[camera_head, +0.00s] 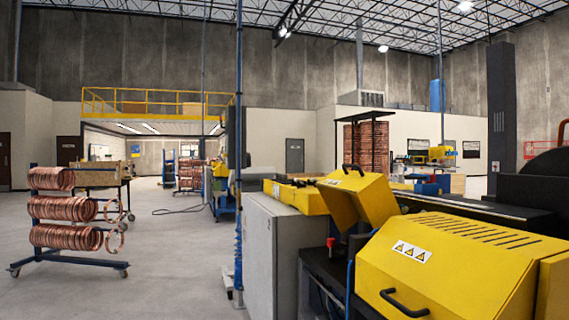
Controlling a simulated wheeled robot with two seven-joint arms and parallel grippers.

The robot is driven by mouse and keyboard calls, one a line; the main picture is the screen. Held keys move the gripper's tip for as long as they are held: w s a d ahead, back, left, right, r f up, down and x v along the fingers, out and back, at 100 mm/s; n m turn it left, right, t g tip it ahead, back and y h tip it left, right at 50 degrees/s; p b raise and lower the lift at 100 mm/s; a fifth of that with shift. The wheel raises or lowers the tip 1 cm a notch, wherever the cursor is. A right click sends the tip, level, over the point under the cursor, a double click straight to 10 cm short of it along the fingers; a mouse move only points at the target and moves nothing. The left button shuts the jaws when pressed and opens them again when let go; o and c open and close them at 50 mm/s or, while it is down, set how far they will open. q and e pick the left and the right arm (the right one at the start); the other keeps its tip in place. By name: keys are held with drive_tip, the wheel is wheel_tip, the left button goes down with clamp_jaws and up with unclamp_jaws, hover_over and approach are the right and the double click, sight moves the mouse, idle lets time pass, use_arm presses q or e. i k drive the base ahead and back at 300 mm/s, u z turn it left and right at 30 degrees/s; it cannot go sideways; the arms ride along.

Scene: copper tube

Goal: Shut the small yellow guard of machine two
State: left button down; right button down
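A small yellow guard (366,199) with a black handle on its top edge and a warning label stands tilted up on the machine at the right. It looks raised, with a dark gap under its right part. A larger yellow cover (440,268) with slots, warning triangles and a black handle sits in front of it to the right and looks shut. Which machine is number two cannot be read. Neither of my grippers is in view.
A grey cabinet (275,250) stands left of the guard, with a red button (331,243) near the machine's front. A blue post (239,190) rises beside the cabinet. A rack of copper coils (65,208) stands at the left. The floor between is clear.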

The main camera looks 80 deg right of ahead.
sight(350, 197)
drive_tip(key=z, duration=1.8)
drive_tip(key=i, duration=2.15)
drive_tip(key=z, duration=1.7)
